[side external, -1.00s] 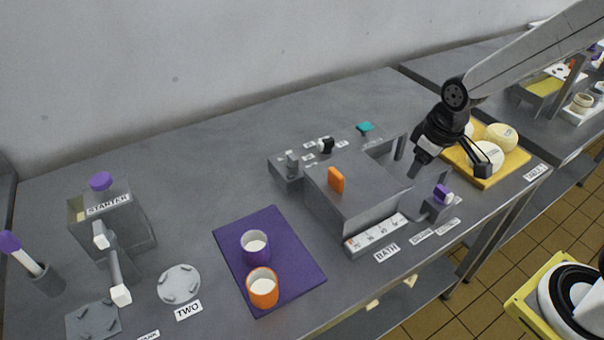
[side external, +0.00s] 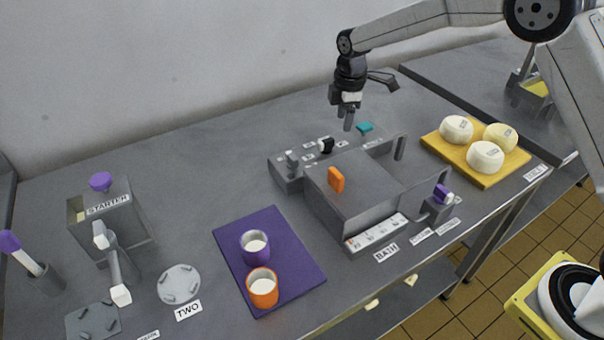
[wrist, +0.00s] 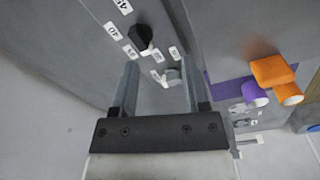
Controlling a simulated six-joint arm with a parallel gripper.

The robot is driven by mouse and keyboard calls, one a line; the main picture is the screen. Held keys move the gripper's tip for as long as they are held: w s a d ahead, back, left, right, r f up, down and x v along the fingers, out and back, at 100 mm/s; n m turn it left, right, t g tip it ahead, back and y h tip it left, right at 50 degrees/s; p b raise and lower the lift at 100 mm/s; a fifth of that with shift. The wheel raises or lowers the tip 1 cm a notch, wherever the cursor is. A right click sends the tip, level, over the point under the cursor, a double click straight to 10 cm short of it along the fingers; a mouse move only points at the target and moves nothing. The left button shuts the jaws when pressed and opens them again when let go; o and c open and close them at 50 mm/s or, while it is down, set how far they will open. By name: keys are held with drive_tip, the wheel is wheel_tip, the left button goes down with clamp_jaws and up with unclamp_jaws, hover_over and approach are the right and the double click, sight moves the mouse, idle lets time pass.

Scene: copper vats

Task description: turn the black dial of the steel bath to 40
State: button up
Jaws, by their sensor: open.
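The steel bath (side external: 365,200) stands on the bench with its control box at the back left. The black dial (side external: 326,146) sits on top of that box. It also shows in the wrist view (wrist: 141,36), with white number labels around it, 40 (wrist: 112,30) among them. A white mark shows on the dial's lower side there, away from the 40; the exact number it faces is unclear. My gripper (side external: 348,122) is open and empty, above and to the right of the dial. In the wrist view its fingers (wrist: 160,70) point down with the dial just beyond them.
A grey knob (side external: 292,160) stands on the same box, left of the dial. A teal handle (side external: 365,127) is near my gripper. An orange handle (side external: 336,179) rises from the bath's lid. A purple mat (side external: 290,285) with two cups and a yellow board (side external: 432,145) with cheeses flank the bath.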

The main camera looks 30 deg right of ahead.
sight(326, 140)
drive_tip(key=shift+w+a+f+n+g, duration=0.1)
drive_tip(key=shift+w+a+f+n, duration=0.15)
drive_tip(key=shift+w+n, duration=0.45)
drive_tip(key=shift+w+a+f+n+g, duration=0.1)
drive_tip(key=shift+w+a+f+n, duration=0.15)
drive_tip(key=shift+w+n, duration=0.5)
drive_tip(key=shift+w+a+f+n+g, duration=0.1)
drive_tip(key=shift+w+a+f+n, duration=0.15)
drive_tip(key=shift+w+n, duration=0.45)
drive_tip(key=shift+w, duration=0.15)
drive_tip(key=shift+f, duration=3.9)
clamp_jaws()
